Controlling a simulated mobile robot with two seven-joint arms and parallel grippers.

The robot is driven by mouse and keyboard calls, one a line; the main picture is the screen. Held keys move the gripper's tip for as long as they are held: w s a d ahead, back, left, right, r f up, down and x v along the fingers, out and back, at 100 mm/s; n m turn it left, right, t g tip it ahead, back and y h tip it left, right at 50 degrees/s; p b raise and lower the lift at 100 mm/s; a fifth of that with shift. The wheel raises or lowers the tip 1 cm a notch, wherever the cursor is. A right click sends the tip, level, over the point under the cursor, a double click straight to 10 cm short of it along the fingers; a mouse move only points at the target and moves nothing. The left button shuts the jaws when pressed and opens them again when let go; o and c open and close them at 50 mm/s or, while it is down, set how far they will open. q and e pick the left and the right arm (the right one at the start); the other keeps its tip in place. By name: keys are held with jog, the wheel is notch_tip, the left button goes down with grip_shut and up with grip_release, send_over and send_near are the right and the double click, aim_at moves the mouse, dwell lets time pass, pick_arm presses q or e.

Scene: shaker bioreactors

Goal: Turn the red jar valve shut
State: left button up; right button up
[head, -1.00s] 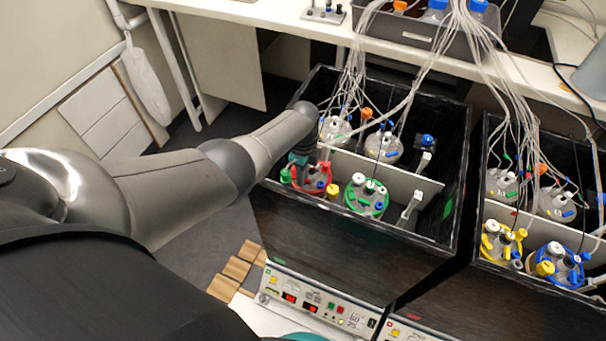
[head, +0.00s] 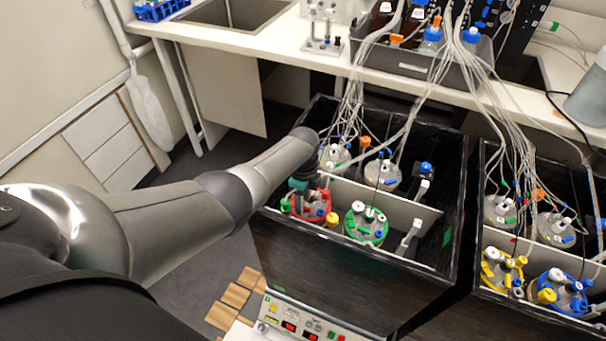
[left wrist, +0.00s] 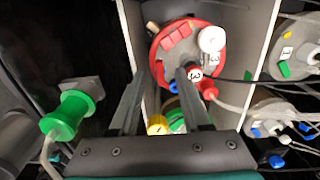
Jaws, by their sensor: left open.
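The jar with the red lid ring (head: 312,213) sits in the near left compartment of the left black box. In the left wrist view its red lid (left wrist: 172,38) is at top centre, with a white cap marked 3 (left wrist: 211,39). A small red fitting (left wrist: 209,91) with a tube is at its lower edge; I cannot tell whether this is the valve. My left gripper (head: 301,178) is over the jar's back left side. In the left wrist view the open left gripper (left wrist: 160,74) has its fingers apart at the lid's lower edge, the right finger close to the red parts.
A green-ringed jar (head: 366,224) stands just right of the red one. Tubes (head: 357,90) hang down into the box from the bench. A divider (head: 390,200) lies behind the front jars. A green fitting (left wrist: 68,115) is outside the compartment. A second box with yellow and blue jars is at right.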

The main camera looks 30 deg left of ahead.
pick_arm(q)
notch_tip(320, 180, up, 14)
jog(key=p, duration=0.5)
jog(key=shift+f, duration=0.2)
